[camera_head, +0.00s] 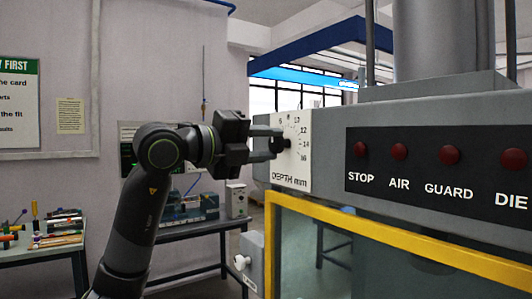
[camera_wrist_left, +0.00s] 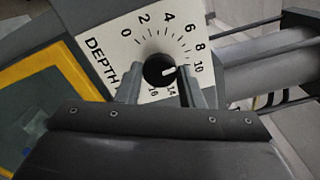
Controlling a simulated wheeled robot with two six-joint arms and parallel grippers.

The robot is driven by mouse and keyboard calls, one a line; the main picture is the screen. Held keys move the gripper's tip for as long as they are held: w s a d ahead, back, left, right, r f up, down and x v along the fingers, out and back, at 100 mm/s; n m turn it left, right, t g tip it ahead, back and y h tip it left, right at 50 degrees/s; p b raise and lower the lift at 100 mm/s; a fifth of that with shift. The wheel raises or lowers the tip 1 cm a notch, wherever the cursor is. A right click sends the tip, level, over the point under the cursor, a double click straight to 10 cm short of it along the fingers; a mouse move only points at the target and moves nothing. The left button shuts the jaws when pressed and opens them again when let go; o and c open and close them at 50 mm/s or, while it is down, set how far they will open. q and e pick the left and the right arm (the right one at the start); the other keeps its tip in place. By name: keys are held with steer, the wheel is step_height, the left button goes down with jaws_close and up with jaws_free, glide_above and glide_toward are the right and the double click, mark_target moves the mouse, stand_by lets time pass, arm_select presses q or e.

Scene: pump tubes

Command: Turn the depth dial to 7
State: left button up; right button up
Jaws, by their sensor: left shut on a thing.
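The depth dial is a black round knob (camera_wrist_left: 157,70) on a white plate (camera_wrist_left: 112,68) marked from 0 to 16. In the head view the plate (camera_head: 292,172) reads "DEPTH mm" and the knob (camera_head: 286,143) shows at its middle. My left gripper (camera_head: 280,146) reaches the knob from the left. In the left wrist view its fingers (camera_wrist_left: 158,82) stand on either side of the knob, shut on it. The knob's white mark points right, near the 10 side; I cannot read it exactly. A finger hides the 12. My right gripper is not in view.
Red buttons (camera_head: 449,155) labelled STOP, AIR, GUARD and DIE sit on a black panel right of the dial. A yellow frame (camera_head: 390,238) runs below. A bench (camera_head: 190,229) with equipment stands behind my arm, and a tool table (camera_head: 40,250) at the left.

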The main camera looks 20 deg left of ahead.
arm_select(q)
steer(key=shift+n, duration=0.6)
steer(key=shift+b, duration=0.3)
steer(key=o, duration=1)
steer(key=b+v, duration=0.6)
steer(key=v, duration=1.1)
steer(key=shift+a+b, duration=0.2)
steer(key=shift+b, duration=0.1)
steer(key=shift+f, duration=0.1)
